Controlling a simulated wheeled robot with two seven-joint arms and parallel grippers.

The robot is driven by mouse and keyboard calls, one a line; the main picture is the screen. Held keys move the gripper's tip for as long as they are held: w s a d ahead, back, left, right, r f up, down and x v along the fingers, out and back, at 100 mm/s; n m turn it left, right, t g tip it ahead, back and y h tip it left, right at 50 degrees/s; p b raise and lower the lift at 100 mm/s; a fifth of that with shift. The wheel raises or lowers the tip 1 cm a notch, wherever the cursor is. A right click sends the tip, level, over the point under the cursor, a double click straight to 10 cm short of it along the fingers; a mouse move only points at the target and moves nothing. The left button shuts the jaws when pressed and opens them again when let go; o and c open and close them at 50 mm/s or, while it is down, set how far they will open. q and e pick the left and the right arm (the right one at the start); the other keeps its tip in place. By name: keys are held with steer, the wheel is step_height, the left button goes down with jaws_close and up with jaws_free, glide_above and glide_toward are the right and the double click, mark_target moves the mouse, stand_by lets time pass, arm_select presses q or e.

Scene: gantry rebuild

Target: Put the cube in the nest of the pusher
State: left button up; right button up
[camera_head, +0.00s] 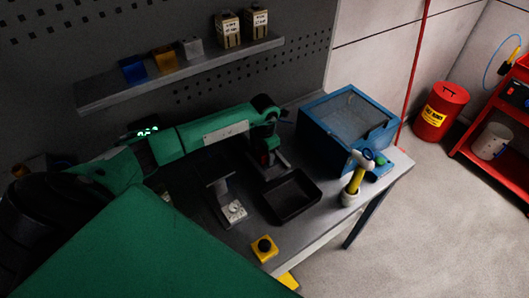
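Blue (133,70), orange (163,59) and grey (191,48) blocks stand on the wall shelf; I cannot tell which, if any, is the task's cube. My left arm reaches over the table from the left. Its gripper (266,158) points down, small and dark, above a dark low fixture (272,171). A small red patch shows at the gripper, and I cannot tell what it is or whether the fingers are shut. A grey bracket-like fixture (231,205) stands left of the black tray; I cannot tell which fixture is the pusher. My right gripper is not in view.
A black tray (292,214) lies mid-table. A blue box with a clear lid (345,125) stands at the back right. A yellow button box (264,248) is at the front edge. The shelf (180,79) overhangs behind.

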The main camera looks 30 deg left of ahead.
arm_select(q)
steer(key=shift+r+p, duration=0.3)
steer(key=shift+r, duration=0.05)
step_height(320, 180, up, 10)
steer(key=b, duration=0.5)
steer(key=shift+r, duration=0.2)
steer(key=shift+r+b, duration=0.35)
steer(key=shift+r, duration=0.4)
steer(key=shift+s+f, duration=0.1)
steer(key=shift+f, duration=0.05)
